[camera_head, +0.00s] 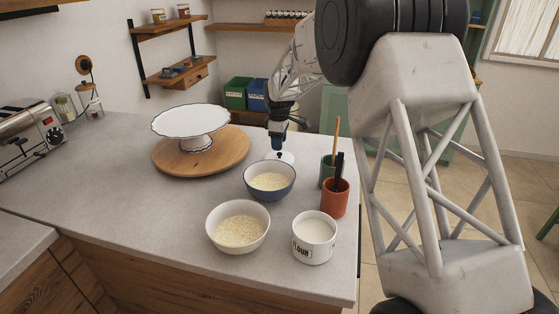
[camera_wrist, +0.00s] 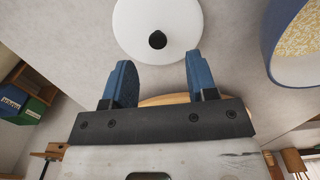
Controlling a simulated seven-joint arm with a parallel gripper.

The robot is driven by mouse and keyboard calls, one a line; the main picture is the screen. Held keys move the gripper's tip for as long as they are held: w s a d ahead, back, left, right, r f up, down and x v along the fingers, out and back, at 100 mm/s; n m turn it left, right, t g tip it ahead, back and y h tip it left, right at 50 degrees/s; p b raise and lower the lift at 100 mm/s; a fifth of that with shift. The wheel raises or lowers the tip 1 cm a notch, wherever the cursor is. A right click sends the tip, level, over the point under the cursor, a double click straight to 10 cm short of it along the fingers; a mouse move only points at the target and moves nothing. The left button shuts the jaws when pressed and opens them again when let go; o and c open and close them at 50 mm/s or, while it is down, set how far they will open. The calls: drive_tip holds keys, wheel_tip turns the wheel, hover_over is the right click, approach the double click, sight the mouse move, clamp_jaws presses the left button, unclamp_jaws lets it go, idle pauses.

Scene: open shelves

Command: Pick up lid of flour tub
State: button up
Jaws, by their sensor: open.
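The flour tub (camera_head: 314,252) is white with FLOUR on its side. It stands uncovered at the counter's front right, with white flour showing inside. Its lid looks to be the round white disc with a dark knob (camera_wrist: 175,20), lying flat on the counter in the wrist view. In the head view the lid (camera_head: 287,157) is partly hidden behind my gripper and the blue bowl. My gripper (camera_wrist: 158,68) points down with its two blue fingers apart and empty. The knob lies just beyond the fingertips in the wrist view. In the head view my gripper (camera_head: 278,148) is right above the lid.
A blue bowl of grain (camera_head: 270,190) stands close to the lid. A white bowl (camera_head: 238,244) is in front of it. A green cup (camera_head: 327,172) and a red cup (camera_head: 335,204) hold utensils at the right. A cake stand (camera_head: 192,122) on a wooden board (camera_head: 228,160) stands left.

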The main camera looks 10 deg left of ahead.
sight(281, 155)
drive_tip(key=shift+w+f, duration=0.1)
drive_tip(key=shift+f, duration=2.45)
clamp_jaws()
